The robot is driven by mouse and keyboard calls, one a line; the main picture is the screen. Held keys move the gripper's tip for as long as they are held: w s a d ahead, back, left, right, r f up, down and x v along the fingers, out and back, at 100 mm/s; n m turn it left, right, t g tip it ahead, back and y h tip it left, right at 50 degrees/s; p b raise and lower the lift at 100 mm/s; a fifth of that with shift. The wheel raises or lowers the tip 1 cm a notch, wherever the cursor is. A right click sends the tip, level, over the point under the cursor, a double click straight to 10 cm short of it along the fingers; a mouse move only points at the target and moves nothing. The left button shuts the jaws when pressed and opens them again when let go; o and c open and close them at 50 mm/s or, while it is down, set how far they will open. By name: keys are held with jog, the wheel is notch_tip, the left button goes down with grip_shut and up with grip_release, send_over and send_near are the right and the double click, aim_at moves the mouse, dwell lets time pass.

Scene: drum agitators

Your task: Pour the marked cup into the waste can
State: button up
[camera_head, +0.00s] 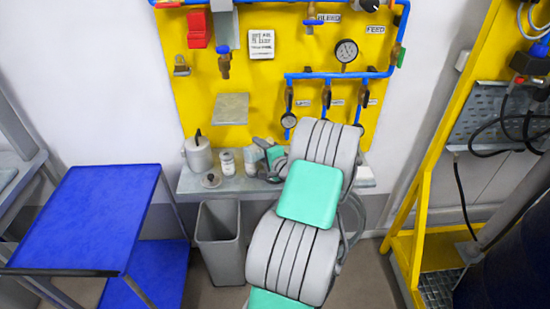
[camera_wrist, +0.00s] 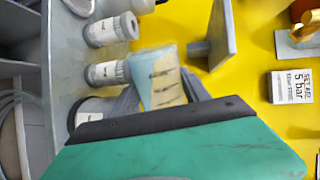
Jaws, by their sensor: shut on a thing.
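The marked cup (camera_wrist: 157,80) is clear with dark lines on its side and a pale yellowish tint. It sits between the two fingers of my gripper (camera_wrist: 160,98) in the wrist view, and the gripper is shut on it. In the head view my gripper (camera_head: 265,157) is over the grey shelf, and my arm hides part of it. I cannot tell whether the cup touches the shelf. The waste can (camera_head: 219,242) is a grey open-topped bin on the floor in front of the shelf, below and left of my gripper.
A yellow panel (camera_head: 200,80) with valves and gauges rises behind. A blue table (camera_head: 90,215) stands left, a yellow frame (camera_head: 422,205) right.

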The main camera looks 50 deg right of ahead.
jog(key=shift+d+f+m, duration=0.1)
jog(key=shift+m, duration=0.2)
